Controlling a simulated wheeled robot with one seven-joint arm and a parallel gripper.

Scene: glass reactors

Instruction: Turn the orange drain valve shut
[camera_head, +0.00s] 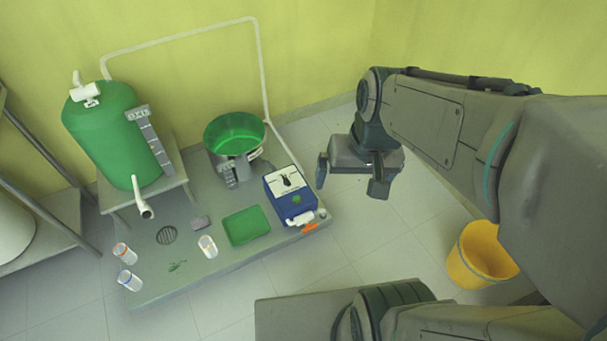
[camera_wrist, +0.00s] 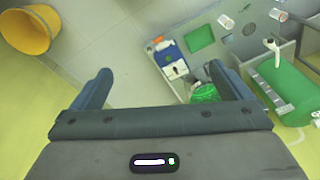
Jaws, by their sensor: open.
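The orange drain valve (camera_head: 309,228) is a small orange handle at the front right corner of the grey platform, by a white fitting below the blue and white box (camera_head: 290,195). It also shows as a small orange spot in the wrist view (camera_wrist: 158,39). Its exact handle angle is too small to tell. My gripper (camera_head: 352,186) is open and empty, raised to the right of the platform and apart from the valve.
A green tank (camera_head: 100,130) stands on a stand at the left. A green-filled vessel (camera_head: 235,135), a green tray (camera_head: 246,225) and several small jars are on the platform (camera_head: 190,285). A yellow bucket (camera_head: 470,265) stands on the floor at right.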

